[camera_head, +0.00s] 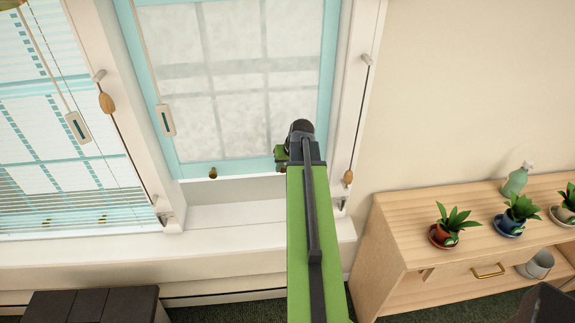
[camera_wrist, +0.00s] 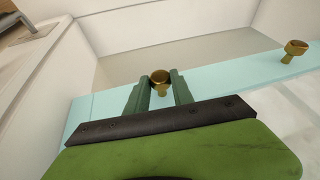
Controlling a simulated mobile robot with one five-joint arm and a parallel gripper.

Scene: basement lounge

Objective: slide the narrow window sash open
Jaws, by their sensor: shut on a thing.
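The narrow window sash (camera_head: 240,168) has a light-blue frame and a frosted, gridded pane, at the upper middle of the head view. A pale strip lies between its bottom rail and the sill. My gripper (camera_head: 281,155) is at the right end of this rail. In the wrist view my gripper (camera_wrist: 160,88) has its two green fingers on either side of a brass knob (camera_wrist: 160,76) on the light-blue rail (camera_wrist: 100,102), shut on it. A second brass knob (camera_wrist: 295,48) is free; it also shows in the head view (camera_head: 213,172).
A wider window with blinds (camera_head: 55,130) is at left. Cords with wooden toggles (camera_head: 348,178) hang beside the sash. A white sill (camera_head: 230,222) runs below. A wooden cabinet (camera_head: 400,225) with potted plants stands at right, and a dark slatted piece (camera_head: 90,305) at lower left.

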